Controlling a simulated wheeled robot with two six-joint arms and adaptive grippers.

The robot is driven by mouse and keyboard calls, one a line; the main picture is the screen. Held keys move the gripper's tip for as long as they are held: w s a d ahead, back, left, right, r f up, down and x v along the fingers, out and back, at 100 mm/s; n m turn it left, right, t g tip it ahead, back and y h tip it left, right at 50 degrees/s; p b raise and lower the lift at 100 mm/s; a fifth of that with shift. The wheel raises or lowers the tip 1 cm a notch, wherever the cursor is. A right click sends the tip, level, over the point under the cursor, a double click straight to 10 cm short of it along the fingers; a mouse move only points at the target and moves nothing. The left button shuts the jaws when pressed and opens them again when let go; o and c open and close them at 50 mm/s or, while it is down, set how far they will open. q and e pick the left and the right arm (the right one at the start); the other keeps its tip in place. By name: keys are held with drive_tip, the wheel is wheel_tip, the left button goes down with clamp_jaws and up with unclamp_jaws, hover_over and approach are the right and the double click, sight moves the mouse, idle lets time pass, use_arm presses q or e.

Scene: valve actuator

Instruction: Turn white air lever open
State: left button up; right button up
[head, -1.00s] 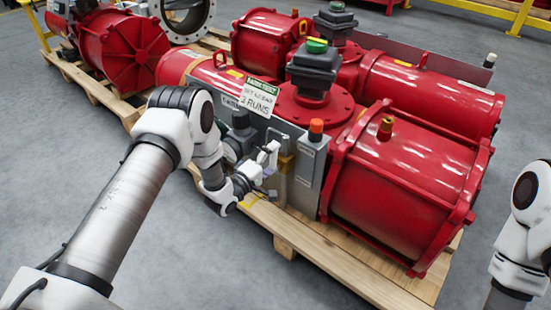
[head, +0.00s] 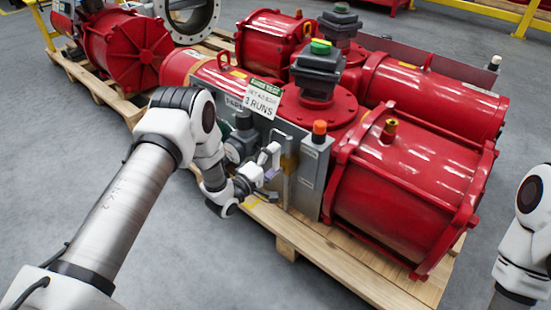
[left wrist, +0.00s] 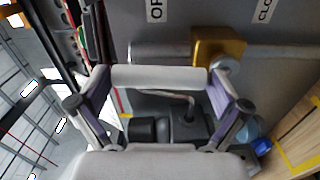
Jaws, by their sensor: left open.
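The white air lever (left wrist: 160,77) shows in the left wrist view as a pale bar running left from a brass valve body (left wrist: 218,47) on a grey panel. The panel carries partly cut-off labels, "OP" on the left and "CLO" on the right. My left gripper (left wrist: 158,88) is open, its purple-grey fingers on either side of the bar. I cannot tell whether they touch it. In the head view my left gripper (head: 271,180) is at the panel, beside the brass valve (head: 290,162); the lever is not clearly distinguishable there. My right gripper is out of view.
A gauge (head: 241,146) and an orange-capped grey box (head: 312,165) flank the valve. Large red actuators (head: 415,180) fill the wooden pallet (head: 340,270). A sign (head: 262,98) stands above the panel. Open floor (head: 200,270) lies in front.

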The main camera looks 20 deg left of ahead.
use_arm(q)
drive_tip(key=v, duration=1.1)
drive_tip(key=shift+s, duration=0.25)
drive_tip(key=s+d+f+m+g+y, duration=0.1)
drive_tip(key=s+d+f+m+g, duration=0.1)
drive_tip(key=s+d+f+g, duration=0.3)
drive_tip(key=s+d+f+m+g+y, duration=0.1)
drive_tip(key=s+d+f+m+g, duration=0.15)
drive_tip(key=s+f, duration=0.4)
drive_tip(key=s+a+f+m+g+y, duration=0.2)
drive_tip(key=s+m+g, duration=0.25)
drive_tip(key=s, duration=0.55)
drive_tip(key=s+a+f+m+g+y, duration=0.25)
drive_tip(key=s+m+g, duration=0.2)
drive_tip(key=s, duration=0.55)
wheel_tip(320, 180, up, 34)
drive_tip(key=p, duration=3.3)
